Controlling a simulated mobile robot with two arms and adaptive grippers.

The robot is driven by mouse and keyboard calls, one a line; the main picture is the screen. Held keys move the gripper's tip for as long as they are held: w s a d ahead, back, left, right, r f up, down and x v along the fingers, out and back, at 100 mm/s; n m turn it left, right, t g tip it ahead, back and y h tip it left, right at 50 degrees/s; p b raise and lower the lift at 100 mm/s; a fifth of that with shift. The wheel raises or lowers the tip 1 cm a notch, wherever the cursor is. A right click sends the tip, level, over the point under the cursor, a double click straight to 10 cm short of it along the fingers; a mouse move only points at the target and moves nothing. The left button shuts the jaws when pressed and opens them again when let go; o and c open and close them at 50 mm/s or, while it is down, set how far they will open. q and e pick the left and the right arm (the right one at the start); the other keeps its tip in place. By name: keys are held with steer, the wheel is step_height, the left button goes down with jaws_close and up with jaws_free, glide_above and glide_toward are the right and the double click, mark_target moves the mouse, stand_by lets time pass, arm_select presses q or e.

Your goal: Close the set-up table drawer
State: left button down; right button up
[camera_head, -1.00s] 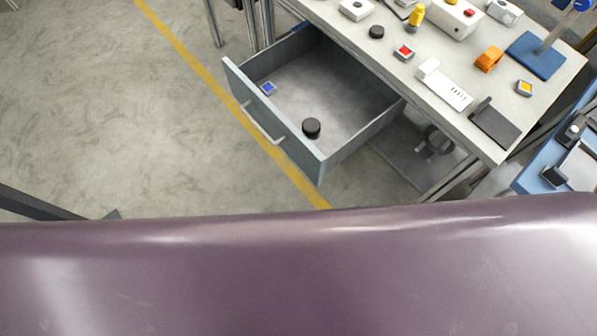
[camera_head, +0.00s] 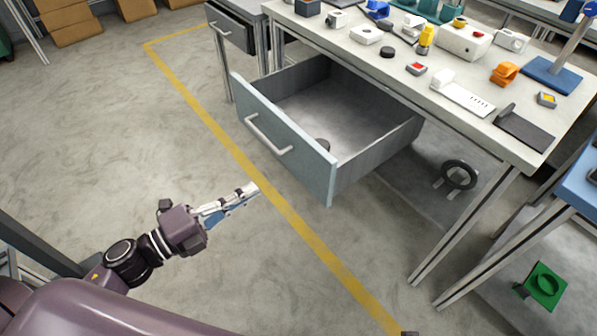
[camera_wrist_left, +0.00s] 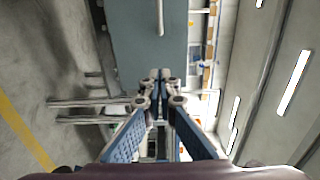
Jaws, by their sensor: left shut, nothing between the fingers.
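The set-up table drawer (camera_head: 283,139) is pulled well out from under the table. It has a pale blue-grey front with a silver bar handle (camera_head: 266,135). In the left wrist view the shut fingertips (camera_wrist_left: 160,75) point toward the drawer front (camera_wrist_left: 135,45), with the handle (camera_wrist_left: 160,18) at the top. My right gripper is not in view.
The set-up table (camera_head: 350,45) carries several small parts and devices. Another drawer unit (camera_head: 231,28) stands at the back left. A black ring-shaped part (camera_head: 459,175) sits below the table. Open floor with a yellow line (camera_head: 215,125) lies in front of the drawer.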

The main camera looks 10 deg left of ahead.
mark_target(304, 159)
arm_select(q)
steer(key=x, duration=1.1)
steer(key=shift+w+d, duration=0.15)
steer(key=shift+w, duration=0.15)
steer(key=shift+w+d, duration=0.4)
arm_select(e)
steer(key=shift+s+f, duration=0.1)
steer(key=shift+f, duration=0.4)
arm_select(q)
steer(key=shift+w, duration=0.1)
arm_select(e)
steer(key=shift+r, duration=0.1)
